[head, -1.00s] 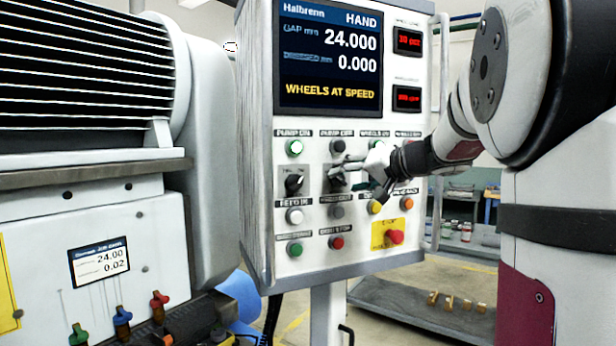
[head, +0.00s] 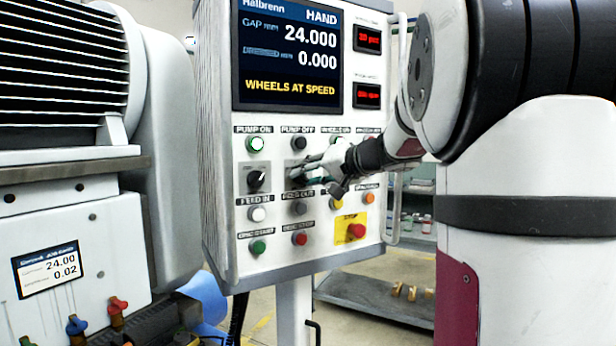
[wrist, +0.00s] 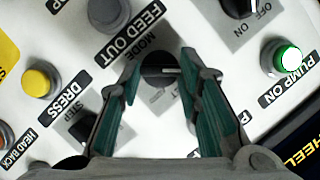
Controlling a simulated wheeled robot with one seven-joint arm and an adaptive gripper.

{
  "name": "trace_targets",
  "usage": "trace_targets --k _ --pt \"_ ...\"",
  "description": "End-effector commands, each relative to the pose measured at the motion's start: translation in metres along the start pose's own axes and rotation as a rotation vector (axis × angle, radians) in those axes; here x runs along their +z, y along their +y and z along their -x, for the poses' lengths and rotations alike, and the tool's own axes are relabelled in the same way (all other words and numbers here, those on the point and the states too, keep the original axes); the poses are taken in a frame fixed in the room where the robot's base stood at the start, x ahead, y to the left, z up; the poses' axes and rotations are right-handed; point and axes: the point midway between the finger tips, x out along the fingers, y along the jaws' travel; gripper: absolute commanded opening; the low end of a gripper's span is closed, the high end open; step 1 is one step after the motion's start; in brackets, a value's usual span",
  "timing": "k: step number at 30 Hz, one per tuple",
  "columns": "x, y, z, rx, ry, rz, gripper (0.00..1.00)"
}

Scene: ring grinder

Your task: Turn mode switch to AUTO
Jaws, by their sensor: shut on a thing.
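The mode switch is a round black knob (wrist: 160,72) under the label MODE in the wrist view. It has a light pointer line, and its position labels are partly hidden, so its setting is hard to read there. My gripper (wrist: 160,75) has one green-padded finger on each side of the knob and is shut on it. The screen (head: 292,52) reads HAND, 24.000, 0.000 and WHEELS AT SPEED.
A black ON/OFF knob (head: 256,179) is left of the mode switch. The pump on button (head: 256,143) is lit green. The feed out button (head: 299,208) lies below. A red stop button (head: 355,231) on a yellow plate is lower right.

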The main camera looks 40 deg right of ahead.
Motion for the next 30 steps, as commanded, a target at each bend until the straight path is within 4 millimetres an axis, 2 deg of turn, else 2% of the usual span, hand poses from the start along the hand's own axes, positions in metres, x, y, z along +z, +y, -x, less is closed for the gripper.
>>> trace_targets --k 8,30 --pt "0.0013 0.0042 -0.003 -0.058 0.001 -0.144 0.04" --pt "0.0049 0.0105 -0.004 -0.324 0.001 -0.786 0.04"
